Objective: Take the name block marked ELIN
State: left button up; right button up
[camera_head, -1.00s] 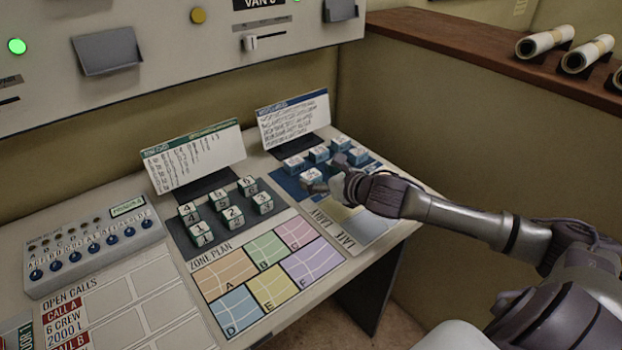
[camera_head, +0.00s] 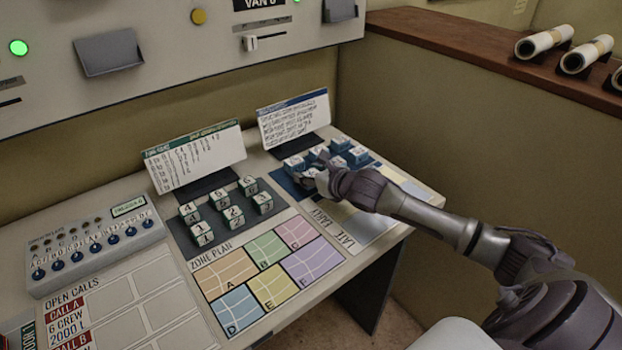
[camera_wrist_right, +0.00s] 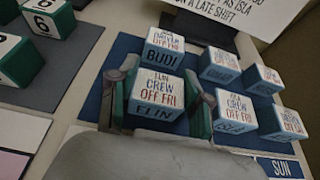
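The white name block marked ELIN (camera_wrist_right: 158,97) stands on the blue mat (camera_wrist_right: 125,48) in the wrist view, its top reading "CREW OFF FRI". My right gripper (camera_wrist_right: 158,108) is open, with one finger at each side of the ELIN block. The fingers are close to its sides; I cannot tell if they touch. In the head view my right gripper (camera_head: 311,168) is low over the front left of the blue mat and partly hides the block there. My left gripper is not in view.
The BUDI block (camera_wrist_right: 163,50) stands just behind ELIN, and the ISLA block (camera_wrist_right: 233,112) is close on the right. Several more name blocks share the mat. Numbered blocks (camera_head: 233,216) stand on a dark mat to the left. A text card (camera_head: 293,120) stands behind the mat.

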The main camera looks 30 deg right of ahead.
jog(key=shift+c, duration=1.1)
jog(key=shift+r, duration=0.1)
